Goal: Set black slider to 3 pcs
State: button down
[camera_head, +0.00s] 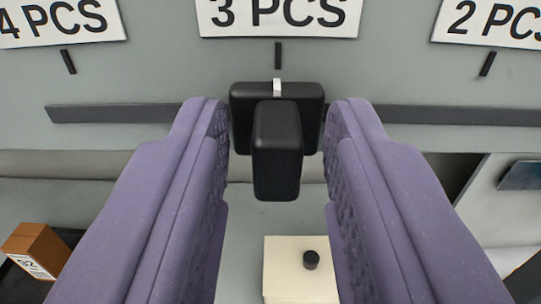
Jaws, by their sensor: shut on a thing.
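The black slider (277,150) sits on a dark horizontal track (110,113) in the upper middle of the view. A small white mark on its top lines up with the black tick under the "3 PCS" label (278,18). My gripper (277,125) has purple fingers on both sides of the slider and is shut on it. The fingers hide parts of the track. A "4 PCS" label (60,20) is at the upper left and a "2 PCS" label (492,20) at the upper right, each with its own tick.
Below the panel, a cream box (285,270) with a black knob (311,260) stands in the lower middle. A brown box with a printed label (38,250) lies at the lower left. A dark object (520,175) shows at the right edge.

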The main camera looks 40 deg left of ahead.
dwell(0.3)
jog(key=c, duration=1.1)
grip_release()
jog(key=b+v, duration=0.1)
jog(key=v, duration=0.6)
jog(key=shift+s+d, duration=0.3)
jog(key=shift+b, duration=0.3)
